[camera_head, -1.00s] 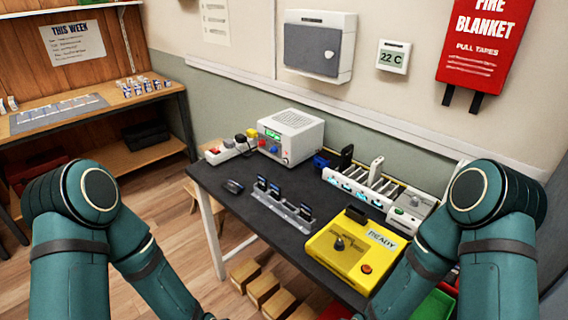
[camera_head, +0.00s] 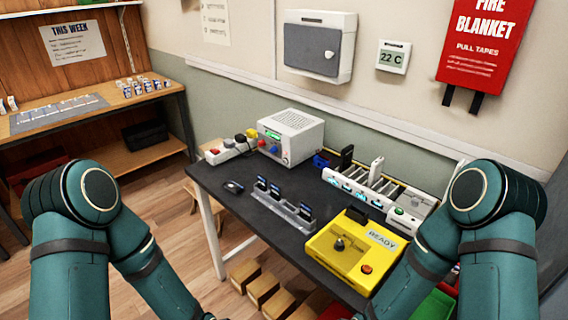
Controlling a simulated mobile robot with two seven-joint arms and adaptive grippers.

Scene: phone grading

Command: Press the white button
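I cannot make out a plainly white button. On the dark table (camera_head: 236,210), a yellow box (camera_head: 327,252) with a READY label carries an orange-red button (camera_head: 366,268) at its front right corner and a grey knob-like part on top. Behind it, a white slotted rack (camera_head: 345,184) has a white end panel with a small green button (camera_head: 399,211) and a pale round part (camera_head: 415,201). A white bench unit (camera_head: 291,128) has a green display and small coloured knobs. My two arms show at left and right, but both grippers are below the picture.
A grey holder (camera_head: 282,207) with several dark upright pieces stands mid-table, with a small dark object (camera_head: 233,187) to its left. A power strip (camera_head: 228,149) lies at the back left. Boxes (camera_head: 262,288) sit below the front edge. The front left tabletop is clear.

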